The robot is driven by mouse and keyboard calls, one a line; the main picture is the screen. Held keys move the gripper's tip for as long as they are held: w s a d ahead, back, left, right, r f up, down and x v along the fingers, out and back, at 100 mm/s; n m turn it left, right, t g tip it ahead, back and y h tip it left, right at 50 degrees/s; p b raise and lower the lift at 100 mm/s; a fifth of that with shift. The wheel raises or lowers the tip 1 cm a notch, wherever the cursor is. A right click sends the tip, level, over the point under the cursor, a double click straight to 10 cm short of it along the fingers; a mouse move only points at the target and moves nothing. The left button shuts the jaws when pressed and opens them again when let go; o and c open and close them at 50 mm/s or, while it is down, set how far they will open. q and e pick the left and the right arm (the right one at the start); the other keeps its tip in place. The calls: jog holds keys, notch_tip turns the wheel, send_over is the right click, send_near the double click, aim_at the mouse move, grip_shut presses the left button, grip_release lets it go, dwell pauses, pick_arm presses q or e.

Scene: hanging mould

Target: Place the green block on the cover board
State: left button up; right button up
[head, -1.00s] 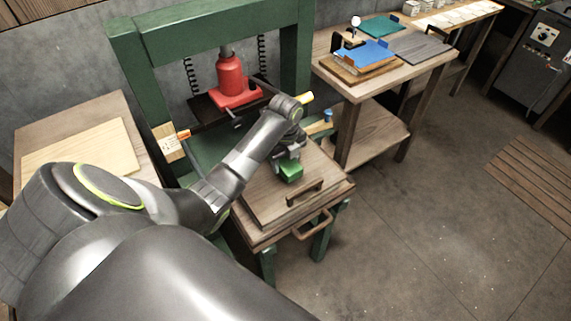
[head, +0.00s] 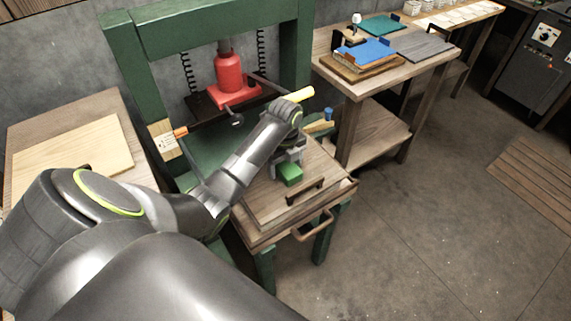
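The green block (head: 290,174) is at my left gripper (head: 287,164), whose fingers are around its upper part and appear shut on it. The block is at the top of the wooden cover board (head: 262,201), behind the board's dark handle (head: 305,191). I cannot tell whether its underside touches the board. My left arm hides the board's left part. My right gripper is not in view.
The green press frame (head: 129,85) with a red jack (head: 230,77) stands behind. A lower handle (head: 313,226) juts from the front. A side table (head: 358,88) holds a blue item (head: 366,50). A pale board (head: 75,158) lies at left.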

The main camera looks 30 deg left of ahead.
aim_at(286, 164)
pick_arm(q)
notch_tip(286, 164, up, 5)
jog(key=shift+r, duration=0.1)
notch_tip(286, 164, up, 7)
jog(key=p, duration=0.6)
dwell(0.6)
